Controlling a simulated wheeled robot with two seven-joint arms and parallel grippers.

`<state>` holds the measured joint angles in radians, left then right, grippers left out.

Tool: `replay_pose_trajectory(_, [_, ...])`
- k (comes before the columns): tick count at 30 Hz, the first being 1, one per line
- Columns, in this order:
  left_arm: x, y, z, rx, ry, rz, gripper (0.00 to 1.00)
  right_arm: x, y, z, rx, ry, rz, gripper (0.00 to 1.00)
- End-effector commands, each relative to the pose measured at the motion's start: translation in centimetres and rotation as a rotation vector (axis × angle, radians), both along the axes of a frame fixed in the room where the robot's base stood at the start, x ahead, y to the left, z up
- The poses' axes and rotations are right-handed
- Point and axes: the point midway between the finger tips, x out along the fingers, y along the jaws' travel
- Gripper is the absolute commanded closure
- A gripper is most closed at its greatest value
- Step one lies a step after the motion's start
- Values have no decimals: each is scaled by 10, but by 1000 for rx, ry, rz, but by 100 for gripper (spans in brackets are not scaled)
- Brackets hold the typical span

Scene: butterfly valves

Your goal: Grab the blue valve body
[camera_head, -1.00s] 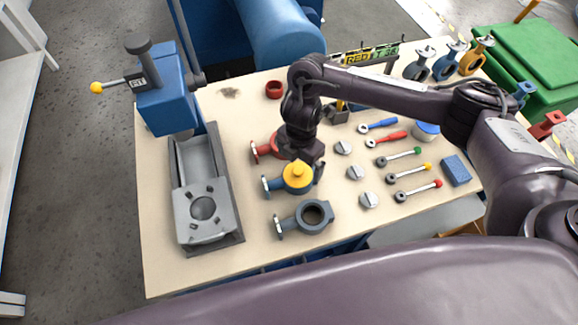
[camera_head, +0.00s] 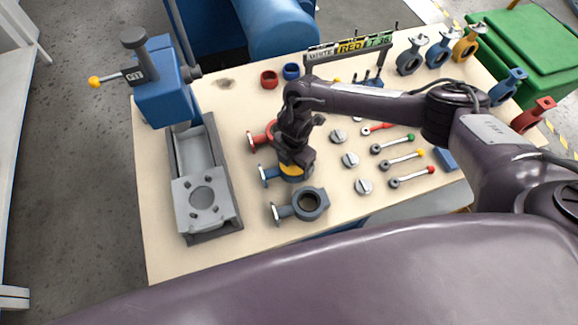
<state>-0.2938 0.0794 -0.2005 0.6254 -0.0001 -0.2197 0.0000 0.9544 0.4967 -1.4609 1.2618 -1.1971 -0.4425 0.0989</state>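A blue valve body (camera_head: 269,175) lies on the table with its flanged neck pointing left. A yellow piece (camera_head: 291,170) sits in its ring. My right gripper (camera_head: 297,172) is right over this body and covers much of the ring and the yellow piece. Its fingertips are hidden or too small to tell, so I cannot see whether they grip the body. A red valve body (camera_head: 258,137) lies just behind, partly hidden by my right gripper. A grey valve body (camera_head: 309,205) lies just in front, its ring open and empty. My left gripper is out of view.
A blue press (camera_head: 163,90) with a grey bed (camera_head: 202,205) stands left on the table. Discs (camera_head: 350,160) and colour-tipped levers (camera_head: 410,178) lie right. A sign rack (camera_head: 350,46), red ring (camera_head: 268,79) and blue ring (camera_head: 291,71) are behind. More valve bodies (camera_head: 466,46) line the far right.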

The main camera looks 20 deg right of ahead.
Motion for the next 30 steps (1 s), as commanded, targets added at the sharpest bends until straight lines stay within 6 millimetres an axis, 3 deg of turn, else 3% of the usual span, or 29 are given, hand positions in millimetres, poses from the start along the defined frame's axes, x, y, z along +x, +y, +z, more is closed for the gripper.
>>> replay_pose_trajectory(2, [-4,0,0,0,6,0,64,0,0,0,0,0,0,31])
replay_pose_trajectory(9, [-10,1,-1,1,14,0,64,0,0,0,1,-1,0,63])
replay_pose_trajectory(22, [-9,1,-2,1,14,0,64,2,1,11,3,-3,1,63])
replay_pose_trajectory(26, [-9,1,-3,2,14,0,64,2,1,29,4,-7,2,63])
replay_pose_trajectory(30, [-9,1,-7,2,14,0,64,3,1,61,4,-9,3,63])
